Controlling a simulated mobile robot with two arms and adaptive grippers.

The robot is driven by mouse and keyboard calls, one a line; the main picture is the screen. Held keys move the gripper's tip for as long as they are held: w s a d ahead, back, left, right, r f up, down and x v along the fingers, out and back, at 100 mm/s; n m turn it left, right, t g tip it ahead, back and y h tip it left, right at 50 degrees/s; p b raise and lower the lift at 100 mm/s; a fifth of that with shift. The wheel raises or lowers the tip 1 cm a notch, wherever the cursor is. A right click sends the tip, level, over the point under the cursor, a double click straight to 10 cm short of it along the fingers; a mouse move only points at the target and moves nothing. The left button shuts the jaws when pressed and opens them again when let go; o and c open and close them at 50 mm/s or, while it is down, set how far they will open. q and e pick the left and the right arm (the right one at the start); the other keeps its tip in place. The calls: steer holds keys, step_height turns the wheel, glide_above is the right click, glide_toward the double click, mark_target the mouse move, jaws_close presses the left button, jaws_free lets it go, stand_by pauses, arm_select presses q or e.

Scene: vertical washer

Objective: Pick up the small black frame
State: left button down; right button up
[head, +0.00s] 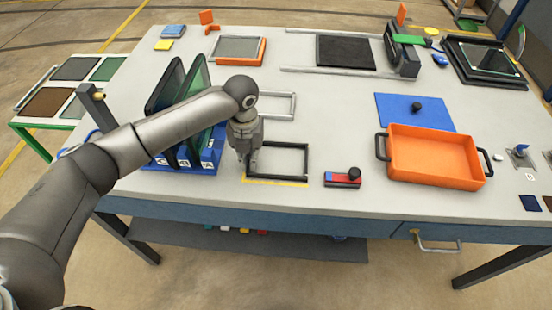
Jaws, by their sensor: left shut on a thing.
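The small black frame (282,177) is a thin open rectangle near the front edge of the table, by a yellow line marked on the surface. My left gripper (249,167) points down at the frame's left side and is shut on that side bar. The gripper hides part of the bar. The frame looks flat and at or very close to the table top; I cannot tell if it is lifted. My right gripper is not in view.
A blue rack (209,158) with upright dark panels stands just left of the gripper, under my forearm. A light grey frame (279,104) lies behind. A red-and-blue block with a black knob (343,178) and an orange tray (435,178) are to the right.

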arm_select(q)
steer(key=shift+r, duration=0.55)
step_height(320, 180, up, 2)
steer(key=shift+s+r+b, duration=0.15)
steer(key=shift+r+b, duration=0.1)
steer(key=shift+b, duration=0.3)
steer(key=s+d+r+b, duration=0.1)
steer(key=s+d+r, duration=0.2)
steer(key=s+r, duration=0.6)
steer(key=s, duration=0.4)
steer(key=shift+s+r, duration=0.2)
steer(key=shift+r, duration=0.05)
steer(key=shift+w+a+f+b, duration=0.1)
steer(key=shift+w+f+b, duration=0.05)
steer(key=shift+b, duration=0.15)
steer(key=shift+w+a+f+b, duration=0.45)
steer(key=shift+w+f+b, duration=0.25)
steer(key=shift+w+f, duration=1.45)
steer(key=shift+w+a+f+b, duration=0.5)
steer(key=shift+w+f+b, duration=0.25)
steer(key=shift+w+f, duration=1.3)
steer(key=shift+w+a+f+b, duration=0.45)
steer(key=shift+w+f+b, duration=0.25)
steer(key=shift+w+f, duration=1.45)
steer(key=shift+w+r, duration=0.2)
steer(key=shift+r, duration=0.1)
